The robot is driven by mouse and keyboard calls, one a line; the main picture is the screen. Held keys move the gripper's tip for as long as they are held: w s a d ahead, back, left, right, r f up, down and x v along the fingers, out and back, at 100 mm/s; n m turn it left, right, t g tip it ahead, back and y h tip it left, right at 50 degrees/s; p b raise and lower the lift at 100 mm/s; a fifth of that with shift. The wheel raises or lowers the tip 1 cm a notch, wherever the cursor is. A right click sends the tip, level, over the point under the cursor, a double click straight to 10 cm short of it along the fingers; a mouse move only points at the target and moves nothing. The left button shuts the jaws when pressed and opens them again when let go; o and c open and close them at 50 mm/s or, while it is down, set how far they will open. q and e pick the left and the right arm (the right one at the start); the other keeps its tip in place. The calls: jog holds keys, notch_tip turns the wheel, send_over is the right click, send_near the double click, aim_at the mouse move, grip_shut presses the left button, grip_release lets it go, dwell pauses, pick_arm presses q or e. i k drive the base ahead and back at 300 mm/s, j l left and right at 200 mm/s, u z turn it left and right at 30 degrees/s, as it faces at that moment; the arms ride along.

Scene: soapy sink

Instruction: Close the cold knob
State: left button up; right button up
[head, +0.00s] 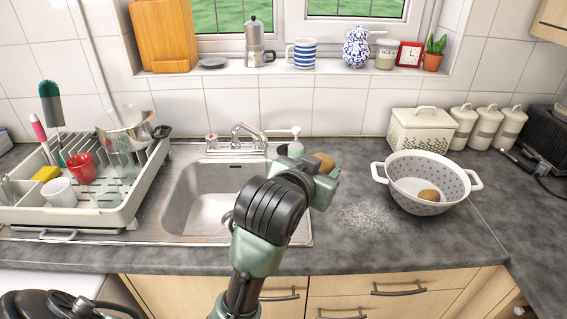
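The steel faucet (247,136) stands behind the sink basin. A knob with a red mark (211,141) is at the left of its base. The cold knob cannot be clearly made out; the area right of the spout is small and crowded. My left arm rises from the bottom across the sink's right side, and its gripper (318,180) is over the counter at the sink's right edge, in front and to the right of the faucet. The wrist hides the fingertips, so their opening and any contact do not show. My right gripper is not in view.
A brown roundish object (324,160) shows just behind the gripper. A white soap pump (296,134) stands right of the faucet. A dish rack (128,207) is left of the sink (183,205). A colander (398,178) stands to the right, with bare counter (345,250) in front.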

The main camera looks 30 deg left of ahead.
aim_at(258, 144)
jog(key=u, duration=1.6)
